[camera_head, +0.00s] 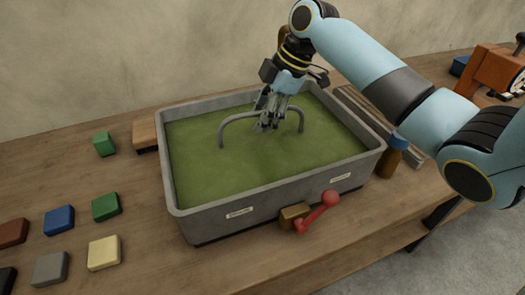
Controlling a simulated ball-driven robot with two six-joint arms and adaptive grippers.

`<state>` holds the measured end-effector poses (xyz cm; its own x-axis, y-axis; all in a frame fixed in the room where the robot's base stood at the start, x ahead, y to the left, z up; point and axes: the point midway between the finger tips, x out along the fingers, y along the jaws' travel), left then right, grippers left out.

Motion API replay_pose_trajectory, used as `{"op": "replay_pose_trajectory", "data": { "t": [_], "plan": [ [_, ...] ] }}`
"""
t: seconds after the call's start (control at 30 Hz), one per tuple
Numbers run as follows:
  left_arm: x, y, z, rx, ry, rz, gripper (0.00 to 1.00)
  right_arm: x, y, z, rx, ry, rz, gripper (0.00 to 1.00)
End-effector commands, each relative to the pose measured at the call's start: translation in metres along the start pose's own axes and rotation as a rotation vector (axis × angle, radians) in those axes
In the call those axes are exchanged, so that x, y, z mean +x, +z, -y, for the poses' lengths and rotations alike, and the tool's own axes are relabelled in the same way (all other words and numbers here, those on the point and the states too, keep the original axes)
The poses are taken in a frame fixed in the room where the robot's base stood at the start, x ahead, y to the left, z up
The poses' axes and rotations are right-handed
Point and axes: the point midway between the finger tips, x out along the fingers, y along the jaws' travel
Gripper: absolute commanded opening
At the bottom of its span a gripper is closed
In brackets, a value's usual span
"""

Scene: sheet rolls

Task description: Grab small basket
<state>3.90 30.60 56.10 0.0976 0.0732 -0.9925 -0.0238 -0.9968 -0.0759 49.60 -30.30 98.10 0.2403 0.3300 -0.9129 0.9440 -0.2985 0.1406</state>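A grey arched handle (229,121) stands up out of green, murky contents (215,165) in a large grey tub (255,204). Its two ends go down into the green, and whatever is below is hidden; no basket body shows. My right gripper (266,126) points down at the middle of the arch, its fingers overlapping the handle in the camera_head view. The fingertips are small and close together, and I cannot tell if they are shut on it. My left gripper is not in view.
A red-handled crank (318,212) juts from the tub's front. A brush (146,131) and several coloured blocks, such as a green one (104,144) and a yellow one (104,252), lie left. An orange device (490,69) stands at the back right. A wall is behind.

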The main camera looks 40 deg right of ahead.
Motion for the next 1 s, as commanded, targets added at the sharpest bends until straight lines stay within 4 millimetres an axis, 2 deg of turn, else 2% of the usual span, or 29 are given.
{"op": "replay_pose_trajectory", "data": {
  "t": [0.07,0.3,0.37,1.0],
  "plan": [
    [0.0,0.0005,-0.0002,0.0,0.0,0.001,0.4,0.0001,0.0001,0.0002,0.0,0.0,0.0,0.37],
    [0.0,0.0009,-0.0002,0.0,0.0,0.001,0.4,0.0001,0.0001,0.0002,0.001,-0.001,0.0,0.06],
    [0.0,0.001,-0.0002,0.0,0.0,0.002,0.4,0.0,0.0001,0.0001,0.001,-0.001,0.0,0.0],
    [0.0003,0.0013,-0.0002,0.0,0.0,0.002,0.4,-0.0009,-0.0005,-0.0006,-0.001,0.001,-0.001,0.0]
  ]
}}
